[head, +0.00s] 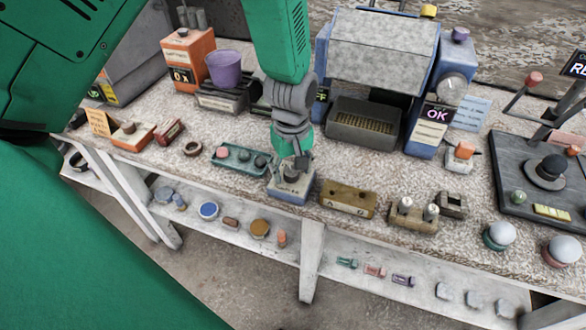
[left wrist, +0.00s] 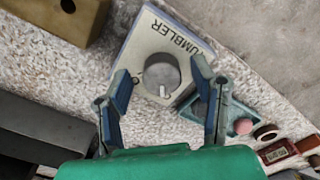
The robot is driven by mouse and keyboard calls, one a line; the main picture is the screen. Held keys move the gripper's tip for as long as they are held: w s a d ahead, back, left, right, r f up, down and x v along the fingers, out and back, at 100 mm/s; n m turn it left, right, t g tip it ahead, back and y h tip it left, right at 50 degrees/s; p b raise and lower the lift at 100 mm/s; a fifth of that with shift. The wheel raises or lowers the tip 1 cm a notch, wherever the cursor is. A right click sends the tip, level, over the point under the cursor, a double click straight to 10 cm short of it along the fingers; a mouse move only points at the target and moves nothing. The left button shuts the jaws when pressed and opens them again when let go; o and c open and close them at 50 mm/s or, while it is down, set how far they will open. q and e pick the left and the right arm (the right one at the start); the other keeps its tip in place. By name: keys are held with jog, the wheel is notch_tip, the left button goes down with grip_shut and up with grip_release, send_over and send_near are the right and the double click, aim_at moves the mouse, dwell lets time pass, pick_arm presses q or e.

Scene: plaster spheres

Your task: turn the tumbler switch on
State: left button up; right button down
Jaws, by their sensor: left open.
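The tumbler switch is a pale, blue-sided box (head: 288,193) near the front edge of the bench, below my gripper in the head view. In the left wrist view its top plate (left wrist: 150,40) carries the lettering "UMBLER", with part of the marking hidden by a finger. A round grey knob (left wrist: 161,76) with a pale pointer mark sits on the plate. My left gripper (head: 292,166) points down over the box. In the left wrist view its open fingers (left wrist: 160,74) lie on either side of the knob. My right gripper is not in view.
A teal tray (head: 241,159) with round buttons is left of the box, and a brown block (head: 347,199) is close on its right. A purple cup (head: 224,70) and a blue-grey machine (head: 383,55) stand behind. Plaster spheres (head: 501,235) sit at the front right.

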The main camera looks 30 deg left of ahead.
pick_arm(q)
jog(key=shift+a+f, duration=0.15)
jog(key=shift+a, duration=0.05)
jog(key=c, duration=1.1)
jog(key=shift+d, duration=0.15)
jog(key=shift+c, duration=0.2)
